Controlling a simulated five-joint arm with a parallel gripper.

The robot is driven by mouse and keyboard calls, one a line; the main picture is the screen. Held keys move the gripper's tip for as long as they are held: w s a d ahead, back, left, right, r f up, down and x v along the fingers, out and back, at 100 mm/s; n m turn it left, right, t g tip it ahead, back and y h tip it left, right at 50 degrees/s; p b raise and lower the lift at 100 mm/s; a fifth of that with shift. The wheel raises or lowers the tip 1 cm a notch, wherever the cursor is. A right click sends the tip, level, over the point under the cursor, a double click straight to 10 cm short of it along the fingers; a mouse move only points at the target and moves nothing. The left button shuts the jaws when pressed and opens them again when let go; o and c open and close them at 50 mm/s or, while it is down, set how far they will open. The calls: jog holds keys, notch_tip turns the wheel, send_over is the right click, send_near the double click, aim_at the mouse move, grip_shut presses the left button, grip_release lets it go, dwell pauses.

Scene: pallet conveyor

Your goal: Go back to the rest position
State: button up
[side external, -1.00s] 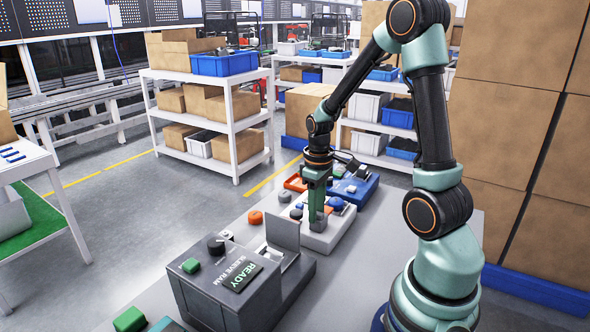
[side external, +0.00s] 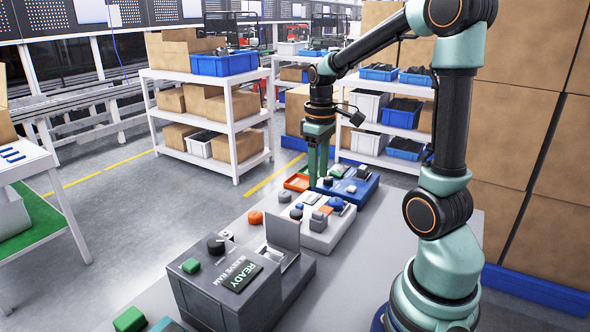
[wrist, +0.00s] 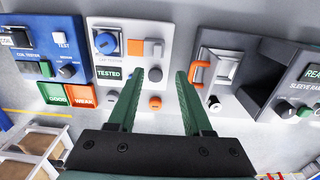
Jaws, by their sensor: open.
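My gripper (side external: 318,182) hangs pointing down from the arm in the side external view, raised over the back part of the bench. In the wrist view its two green fingers (wrist: 168,76) are spread apart with nothing between them. The white tester station (side external: 338,233) stands below and nearer the camera, with a grey block (side external: 317,222) on it, clear of the fingers. In the wrist view the white station (wrist: 122,28) shows a lit "TESTED" sign to the left of the fingers.
The blue tester (side external: 365,189) and an orange tray (side external: 297,182) are at the bench's far end, close behind the fingers. The sleeve ram machine (side external: 215,294) stands at the near end with its lid up. Stacked cardboard boxes (side external: 530,100) rise at right. Shelves stand behind.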

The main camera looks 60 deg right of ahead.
jog(key=shift+r, duration=0.9)
jog(key=a+r+t, duration=0.2)
jog(key=a, duration=0.6)
jog(key=s+a+r+t, duration=0.1)
jog(key=a+r+t, duration=0.1)
jog(key=a, duration=0.6)
jog(key=shift+s+a+r+t, duration=0.25)
jog(key=shift+a+t, duration=0.15)
jog(key=shift+t, duration=0.4)
